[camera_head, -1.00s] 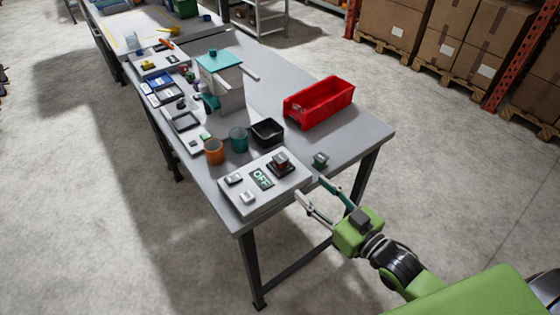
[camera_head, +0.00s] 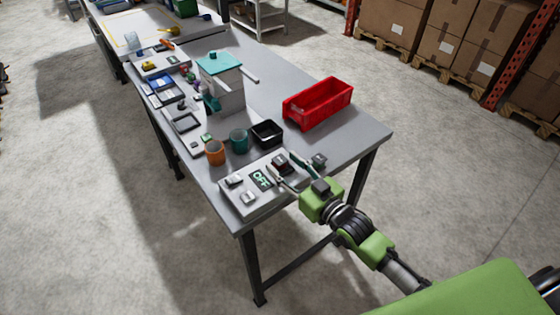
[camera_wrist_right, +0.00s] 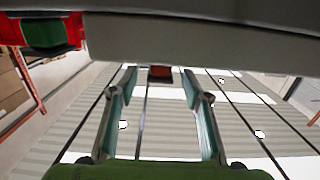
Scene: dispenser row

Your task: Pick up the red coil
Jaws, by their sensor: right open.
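The red coil (camera_head: 281,159) is a small red and dark block on the right part of a light grey panel (camera_head: 245,206), which lies on the near end of the table. My right gripper (camera_head: 283,168) is open, with one finger on either side of the coil in the head view. In the right wrist view the red of the coil (camera_wrist_right: 160,73) shows between and just beyond the open fingertips (camera_wrist_right: 161,90). I cannot tell whether the fingers touch it. My left gripper is not in view.
A small grey-green block (camera_head: 319,160) stands close to the right finger. A red bin (camera_head: 318,104), a black bin (camera_head: 267,132), a teal cup (camera_head: 239,140) and an orange cup (camera_head: 215,152) stand behind the panel. The table (camera_head: 358,137) is clear at right.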

